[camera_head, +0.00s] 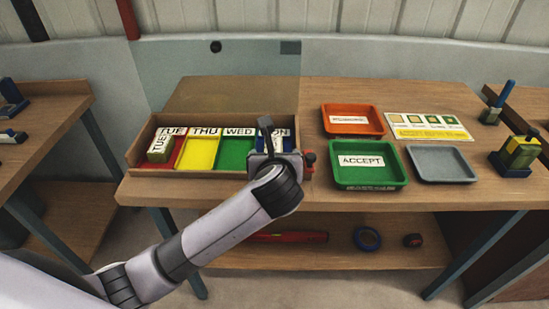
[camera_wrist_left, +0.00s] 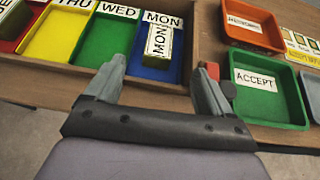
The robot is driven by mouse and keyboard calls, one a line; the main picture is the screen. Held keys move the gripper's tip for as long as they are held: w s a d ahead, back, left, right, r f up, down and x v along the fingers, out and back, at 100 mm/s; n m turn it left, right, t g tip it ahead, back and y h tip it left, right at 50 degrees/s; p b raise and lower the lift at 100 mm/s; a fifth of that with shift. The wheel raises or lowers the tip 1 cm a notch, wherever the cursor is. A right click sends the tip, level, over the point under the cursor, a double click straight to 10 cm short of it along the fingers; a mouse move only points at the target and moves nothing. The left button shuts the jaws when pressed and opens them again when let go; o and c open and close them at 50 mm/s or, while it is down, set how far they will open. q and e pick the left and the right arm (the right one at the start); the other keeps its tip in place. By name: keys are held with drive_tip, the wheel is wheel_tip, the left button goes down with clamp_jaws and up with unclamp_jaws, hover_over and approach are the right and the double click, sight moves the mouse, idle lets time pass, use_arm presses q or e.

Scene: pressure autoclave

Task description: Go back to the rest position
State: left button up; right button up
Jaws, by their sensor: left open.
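My left gripper (camera_head: 283,150) is over the right end of the wooden tray in the head view. In the left wrist view its two fingers (camera_wrist_left: 160,75) are spread apart with nothing between them. A block marked MON (camera_wrist_left: 158,42) stands in the blue compartment (camera_wrist_left: 150,71), ahead of the fingers and apart from them. In the head view my gripper partly hides that compartment. A block marked TUE (camera_head: 160,149) is in the red compartment at the tray's left. The yellow THU (camera_head: 199,155) and green WED (camera_head: 237,154) compartments look empty. My right gripper is not in view.
An orange bin (camera_head: 353,128), a green ACCEPT bin (camera_head: 363,177) and a grey tray (camera_head: 441,164) stand right of the wooden tray (camera_head: 140,147). A small red and black part (camera_head: 309,159) is close beside my gripper. A colour card (camera_head: 427,126) lies behind the grey tray.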

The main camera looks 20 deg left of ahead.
use_arm(q)
drive_tip(key=shift+f, duration=0.1)
idle(0.3)
drive_tip(key=s+a+f+n+g+h, duration=0.1)
drive_tip(key=s+a+f+n+g, duration=0.25)
drive_tip(key=s+n, duration=0.65)
drive_tip(key=s+a+f+n+g+h, duration=0.2)
drive_tip(key=s+f+n, duration=0.3)
drive_tip(key=s+n, duration=0.5)
drive_tip(key=s+a+f+n+g+h, duration=0.1)
drive_tip(key=s+a+f+n+g, duration=0.25)
drive_tip(key=s+n, duration=0.65)
drive_tip(key=w+d+f+t+h, duration=0.2)
drive_tip(key=w+f+t, duration=0.4)
drive_tip(key=f, duration=0.3)
drive_tip(key=shift+w+d+f+t, duration=0.25)
drive_tip(key=shift+d+t, duration=0.6)
drive_tip(key=shift+t, duration=0.05)
drive_tip(key=c, duration=0.5)
